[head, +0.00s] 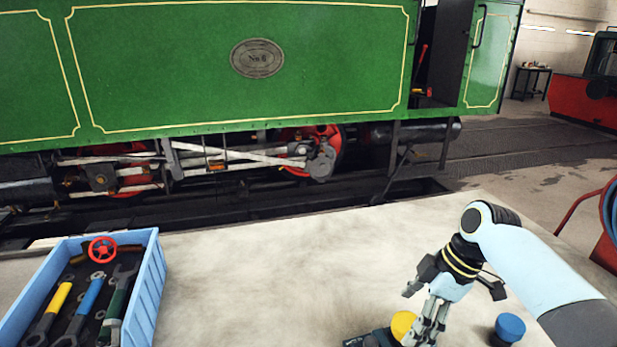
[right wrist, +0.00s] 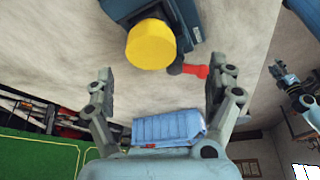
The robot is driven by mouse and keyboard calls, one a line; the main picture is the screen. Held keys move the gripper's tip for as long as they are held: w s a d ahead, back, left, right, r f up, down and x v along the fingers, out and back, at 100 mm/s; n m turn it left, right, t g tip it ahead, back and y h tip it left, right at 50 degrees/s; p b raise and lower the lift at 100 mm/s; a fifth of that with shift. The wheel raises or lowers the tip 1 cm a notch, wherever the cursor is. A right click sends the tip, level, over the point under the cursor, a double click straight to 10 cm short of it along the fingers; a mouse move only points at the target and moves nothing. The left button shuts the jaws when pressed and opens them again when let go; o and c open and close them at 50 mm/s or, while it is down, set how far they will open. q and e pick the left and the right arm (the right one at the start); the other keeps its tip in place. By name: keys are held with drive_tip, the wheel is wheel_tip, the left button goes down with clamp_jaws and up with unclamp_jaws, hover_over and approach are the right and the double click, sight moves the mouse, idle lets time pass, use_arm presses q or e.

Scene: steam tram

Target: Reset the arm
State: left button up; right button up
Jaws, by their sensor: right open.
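My right gripper (head: 425,328) comes in from the right and points down over the pale worktop. It stands right beside a yellow round knob (head: 402,324) and partly covers it. In the right wrist view my right gripper (right wrist: 160,88) is open, its fingers wide apart with nothing between them. The yellow knob (right wrist: 151,44) shows there on a dark blue box (right wrist: 190,20), beyond the fingertips. A pale blue and black arm part, apparently of my left arm, shows at the right edge of that view (right wrist: 292,88); its jaws are not clear.
A blue crate (head: 150,290) with wrenches and a red handwheel (head: 102,249) stands at the left. A blue knob (head: 510,327) sits right of my gripper. A red handle (right wrist: 195,71) lies near the box. The green tram (head: 240,70) stands behind. The worktop's middle (head: 270,270) is clear.

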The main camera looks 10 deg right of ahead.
drive_tip(key=s+d+r+m+t+h, duration=0.1)
drive_tip(key=s+r+m+h, duration=0.1)
drive_tip(key=s+r+m, duration=0.45)
drive_tip(key=s+d+r+m+t+h, duration=0.1)
drive_tip(key=s+m, duration=0.2)
drive_tip(key=s, duration=0.7)
drive_tip(key=s+d+r+m+t+h, duration=0.1)
drive_tip(key=s+r+m+h, duration=0.2)
drive_tip(key=s, duration=0.5)
wheel_tip(320, 180, down, 36)
drive_tip(key=s+d+m+g+y+b, duration=0.1)
drive_tip(key=s+d+m+g+b, duration=0.1)
drive_tip(key=b, duration=0.9)
drive_tip(key=s+f+b, duration=0.3)
drive_tip(key=s+f, duration=0.3)
drive_tip(key=f, duration=0.3)
drive_tip(key=s+d+f+b, duration=0.1)
drive_tip(key=s+f+b, duration=0.3)
drive_tip(key=f, duration=0.6)
drive_tip(key=s+f+g+b, duration=0.1)
drive_tip(key=s+f+b, duration=0.3)
drive_tip(key=s+f, duration=0.5)
drive_tip(key=shift+d+f, duration=0.2)
drive_tip(key=shift+d, duration=0.1)
drive_tip(key=shift+s, duration=0.1)
